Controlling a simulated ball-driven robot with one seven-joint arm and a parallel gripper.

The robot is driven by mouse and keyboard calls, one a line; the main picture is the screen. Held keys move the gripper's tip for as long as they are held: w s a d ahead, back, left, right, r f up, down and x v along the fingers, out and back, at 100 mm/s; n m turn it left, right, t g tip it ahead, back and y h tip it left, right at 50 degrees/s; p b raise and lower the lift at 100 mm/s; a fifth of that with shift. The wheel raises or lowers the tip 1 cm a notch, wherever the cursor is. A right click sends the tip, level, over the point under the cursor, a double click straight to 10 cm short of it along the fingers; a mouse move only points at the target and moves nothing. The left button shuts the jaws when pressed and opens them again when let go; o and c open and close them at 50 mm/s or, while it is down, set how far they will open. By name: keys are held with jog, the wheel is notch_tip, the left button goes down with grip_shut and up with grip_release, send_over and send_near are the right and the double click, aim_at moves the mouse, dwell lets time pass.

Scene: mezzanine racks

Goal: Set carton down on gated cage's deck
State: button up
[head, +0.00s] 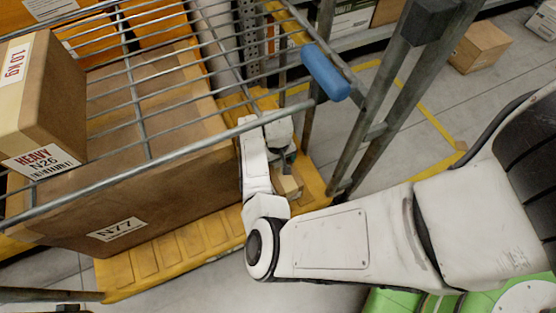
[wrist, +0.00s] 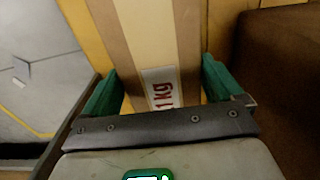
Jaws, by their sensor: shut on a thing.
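My gripper (head: 286,168) is inside the cage, low by its right side, and is shut on a small brown carton (head: 289,187). In the wrist view the carton (wrist: 160,40) lies between the green fingers (wrist: 160,88), with a white label reading "1kg" towards me. The cage's yellow deck (head: 190,255) runs beneath the carton. I cannot tell whether the carton touches the deck. My arm hides part of the deck and the gripper. The cage's wire gate or shelf (head: 140,108) slants across the upper left, with a blue handle (head: 325,72).
A large carton marked N77 (head: 118,229) fills much of the deck to the left of my gripper. A carton marked HEAVY N26 (head: 45,110) sits higher up at the far left. Grey cage posts (head: 358,155) stand close on the right. Another carton (head: 480,47) is on the floor beyond.

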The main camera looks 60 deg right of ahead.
jog(key=o, duration=1.7)
jog(key=shift+f, duration=0.1)
notch_tip(320, 180, up, 12)
jog(key=p, duration=0.5)
